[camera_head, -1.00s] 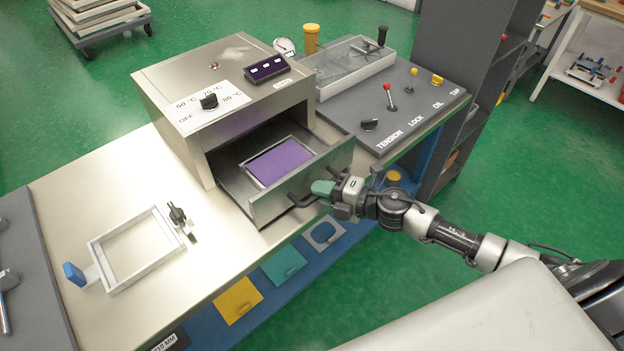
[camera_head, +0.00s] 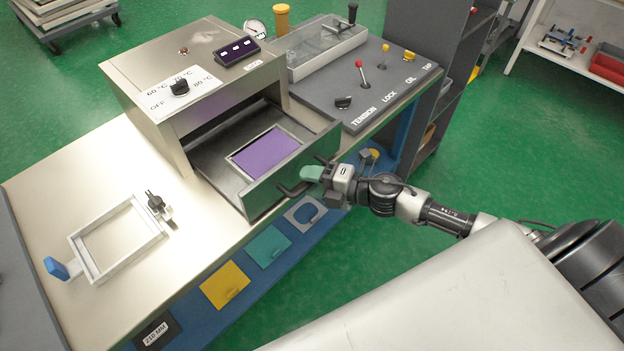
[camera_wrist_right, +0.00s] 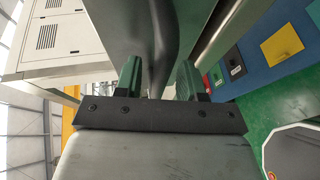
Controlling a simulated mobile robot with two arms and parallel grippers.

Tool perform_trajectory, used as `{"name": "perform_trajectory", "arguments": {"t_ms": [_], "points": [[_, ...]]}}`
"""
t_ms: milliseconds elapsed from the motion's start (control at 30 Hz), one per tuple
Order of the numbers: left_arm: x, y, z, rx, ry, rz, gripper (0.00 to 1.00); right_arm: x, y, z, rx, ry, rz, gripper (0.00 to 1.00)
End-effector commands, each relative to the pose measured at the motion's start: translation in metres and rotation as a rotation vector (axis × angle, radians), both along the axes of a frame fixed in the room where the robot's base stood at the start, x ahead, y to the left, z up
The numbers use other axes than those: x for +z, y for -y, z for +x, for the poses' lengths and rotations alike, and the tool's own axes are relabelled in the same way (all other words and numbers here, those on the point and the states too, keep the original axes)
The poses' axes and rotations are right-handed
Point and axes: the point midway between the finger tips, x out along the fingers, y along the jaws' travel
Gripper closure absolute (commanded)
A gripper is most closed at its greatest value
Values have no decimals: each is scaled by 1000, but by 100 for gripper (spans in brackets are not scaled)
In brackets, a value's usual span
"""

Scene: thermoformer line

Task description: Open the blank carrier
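The blank carrier (camera_head: 293,172) is a grey metal drawer that stands out of the front of the steel oven box (camera_head: 190,70). A purple sheet (camera_head: 266,153) in a light frame lies in it, in full view. A dark handle (camera_head: 290,190) is on its front panel. My right gripper (camera_head: 312,174) is at this handle, with its green fingers against the front panel's outer side. In the right wrist view, the two green fingers (camera_wrist_right: 160,82) stand on either side of the dark handle bar. My left gripper is not in view.
A light frame with a blue handle (camera_head: 118,238) lies on the bench, left of the carrier. A grey panel with levers (camera_head: 362,85) is at the right. Coloured plates (camera_head: 225,284) lie on the blue lower shelf. The green floor before the bench is clear.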

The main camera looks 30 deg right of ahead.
Motion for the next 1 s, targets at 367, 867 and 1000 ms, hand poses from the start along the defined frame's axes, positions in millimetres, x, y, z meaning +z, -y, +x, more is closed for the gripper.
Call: {"name": "perform_trajectory", "arguments": {"t_ms": [367, 867, 1000], "points": [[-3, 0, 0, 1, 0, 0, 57, 0, 6, -7, 0, -1, 0, 61], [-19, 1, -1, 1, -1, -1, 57, 14, 61, -66, 0, -4, 0, 61], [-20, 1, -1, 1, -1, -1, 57, 18, 68, -74, 1, -2, 1, 61]]}}
